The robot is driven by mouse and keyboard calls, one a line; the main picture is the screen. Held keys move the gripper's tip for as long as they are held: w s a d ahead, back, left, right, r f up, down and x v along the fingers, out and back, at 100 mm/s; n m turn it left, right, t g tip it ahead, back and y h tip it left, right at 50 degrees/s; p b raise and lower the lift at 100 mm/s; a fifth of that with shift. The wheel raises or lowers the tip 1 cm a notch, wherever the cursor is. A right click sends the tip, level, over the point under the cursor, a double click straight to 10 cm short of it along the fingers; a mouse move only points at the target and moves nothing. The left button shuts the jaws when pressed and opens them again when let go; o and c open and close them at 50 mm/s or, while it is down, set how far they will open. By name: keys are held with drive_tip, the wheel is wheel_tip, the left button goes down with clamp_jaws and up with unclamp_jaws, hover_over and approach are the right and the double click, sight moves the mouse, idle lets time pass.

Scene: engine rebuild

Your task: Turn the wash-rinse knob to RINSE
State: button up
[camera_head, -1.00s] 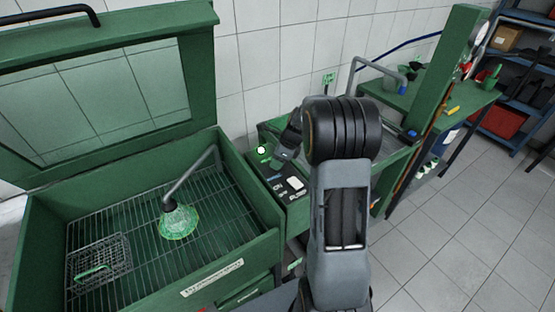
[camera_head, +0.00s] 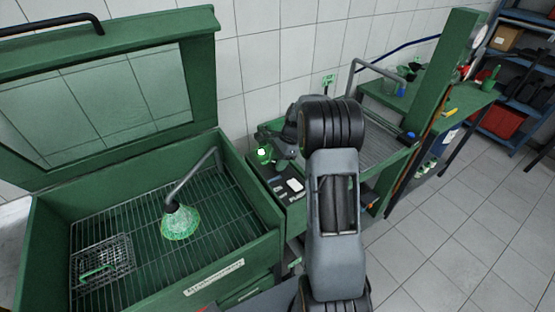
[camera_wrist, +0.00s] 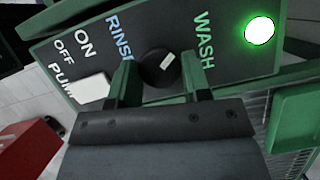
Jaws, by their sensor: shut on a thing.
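The wash-rinse knob (camera_wrist: 158,68) is round and black with a white mark on its face, between the RINSE label (camera_wrist: 120,38) on the left and the WASH label (camera_wrist: 204,40) on the right. The mark lies on the knob's upper right part; its exact setting is hard to tell. My gripper (camera_wrist: 160,82) has one green finger on each side of the knob and is shut on it. In the head view, my gripper (camera_head: 276,152) is at the back of the dark control panel (camera_head: 282,186) and hides the knob.
A lit green-white lamp (camera_wrist: 259,30) is right of WASH. A white pump switch (camera_wrist: 90,88) is by ON and OFF. The green wash tank (camera_head: 262,245) with its raised lid (camera_head: 205,90) stands left of the panel. A green bench (camera_head: 465,98) is at right.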

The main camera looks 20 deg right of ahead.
drive_tip(key=n+g, duration=0.1)
drive_tip(key=n, duration=0.2)
drive_tip(key=shift+w+n+p, duration=0.15)
drive_tip(key=shift+n+p, duration=0.2)
drive_tip(key=shift+n, duration=0.05)
drive_tip(key=n+g, duration=0.1)
drive_tip(key=n, duration=0.2)
drive_tip(key=shift+n+g+h, duration=0.3)
drive_tip(key=shift+g+h, duration=0.1)
drive_tip(key=n+h, duration=0.1)
drive_tip(key=n, duration=0.2)
drive_tip(key=shift+w+a+n+g, duration=0.1)
drive_tip(key=shift+a+n+g, duration=0.05)
drive_tip(key=shift+n+g, duration=0.2)
drive_tip(key=shift+n+g+h, duration=0.35)
drive_tip(key=shift+n+h, duration=0.25)
drive_tip(key=shift+n, duration=1.25)
drive_tip(key=o, duration=0.9)
drive_tip(key=v, duration=1.3)
drive_tip(key=shift+w+a+r, duration=0.15)
drive_tip(key=shift+w+r, duration=0.1)
drive_tip(key=shift+r, duration=0.1)
